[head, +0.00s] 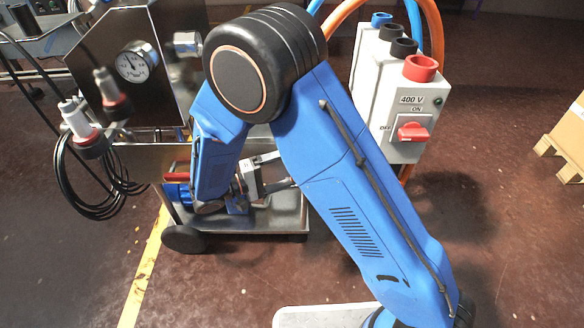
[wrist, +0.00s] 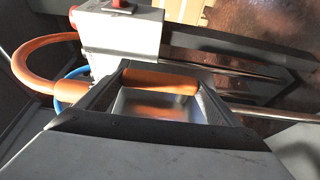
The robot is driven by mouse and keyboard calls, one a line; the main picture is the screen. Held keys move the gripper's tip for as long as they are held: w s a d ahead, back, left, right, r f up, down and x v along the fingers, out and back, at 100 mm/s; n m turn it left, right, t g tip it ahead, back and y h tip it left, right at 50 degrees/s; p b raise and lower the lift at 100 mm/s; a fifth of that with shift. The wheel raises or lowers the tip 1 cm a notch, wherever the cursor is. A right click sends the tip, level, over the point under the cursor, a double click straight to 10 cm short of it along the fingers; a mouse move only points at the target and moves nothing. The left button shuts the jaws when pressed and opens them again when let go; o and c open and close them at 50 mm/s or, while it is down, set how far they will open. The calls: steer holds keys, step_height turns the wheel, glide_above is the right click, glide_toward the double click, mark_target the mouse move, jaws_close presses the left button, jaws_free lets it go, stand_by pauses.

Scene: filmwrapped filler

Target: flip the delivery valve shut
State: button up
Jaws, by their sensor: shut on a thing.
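My gripper (wrist: 160,92) shows in the wrist view with its two dark fingers on either side of an orange bar (wrist: 160,80). It is shut on this bar, which lies crosswise between the fingertips. The bar looks like the grip of the delivery valve's lever, but the valve body is hidden and I cannot tell the lever's angle. A shiny metal surface below the bar carries an orange reflection.
A grey 400 V switch box (head: 405,115) with a red knob (head: 412,132) stands right of my arm. An orange hose (wrist: 30,65) curves at left in the wrist view. A pressure gauge (head: 136,65) and black cables (head: 65,175) are at left.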

steer(key=o, duration=1.4)
steer(key=shift+a, duration=0.1)
steer(key=v, duration=1.7)
steer(key=shift+a, duration=0.25)
